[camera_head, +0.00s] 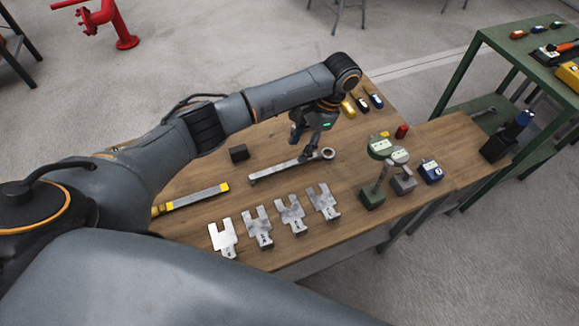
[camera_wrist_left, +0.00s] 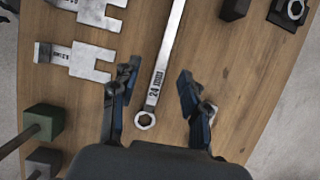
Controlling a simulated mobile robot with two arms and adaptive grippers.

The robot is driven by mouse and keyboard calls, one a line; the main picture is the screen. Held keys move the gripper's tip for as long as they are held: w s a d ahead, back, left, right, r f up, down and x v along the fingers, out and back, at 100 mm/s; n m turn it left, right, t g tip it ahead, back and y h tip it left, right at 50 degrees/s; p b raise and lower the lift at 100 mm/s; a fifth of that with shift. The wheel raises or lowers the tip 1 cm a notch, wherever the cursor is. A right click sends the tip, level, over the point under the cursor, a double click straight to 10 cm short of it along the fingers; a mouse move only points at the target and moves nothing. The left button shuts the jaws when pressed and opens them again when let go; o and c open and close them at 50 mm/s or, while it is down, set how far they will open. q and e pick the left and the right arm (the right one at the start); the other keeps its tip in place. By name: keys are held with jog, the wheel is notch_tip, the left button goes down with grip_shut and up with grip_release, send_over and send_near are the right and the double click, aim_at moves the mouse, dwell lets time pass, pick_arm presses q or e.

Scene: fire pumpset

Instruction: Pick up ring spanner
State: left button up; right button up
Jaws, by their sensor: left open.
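The ring spanner (camera_head: 290,167) is a long silver tool lying on the wooden table, its ring end toward the right in the head view. In the left wrist view the spanner (camera_wrist_left: 163,65) runs between the two fingers, marked 24, with its ring near the palm. My left gripper (camera_head: 305,138) is above the spanner close to its ring end. It is open, with the fingers (camera_wrist_left: 155,90) on either side of the shaft and apart from it. My right gripper is not in view.
Several slotted metal plates (camera_head: 289,214) lie along the near edge of the wooden table (camera_head: 340,202).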

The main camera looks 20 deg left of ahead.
aim_at(285, 165)
pick_arm(q)
jog(key=x, duration=0.3)
jog(key=a+f, duration=0.1)
jog(key=s+a+f, duration=0.1)
jog(key=f, duration=0.1)
jog(key=shift+s+f+p, duration=0.15)
jog(key=shift+f+p, duration=0.05)
jog(key=shift+p, duration=0.1)
jog(key=shift+s+a+f, duration=0.1)
jog(key=shift+a+f, duration=0.1)
jog(key=shift+f, duration=0.3)
grip_shut()
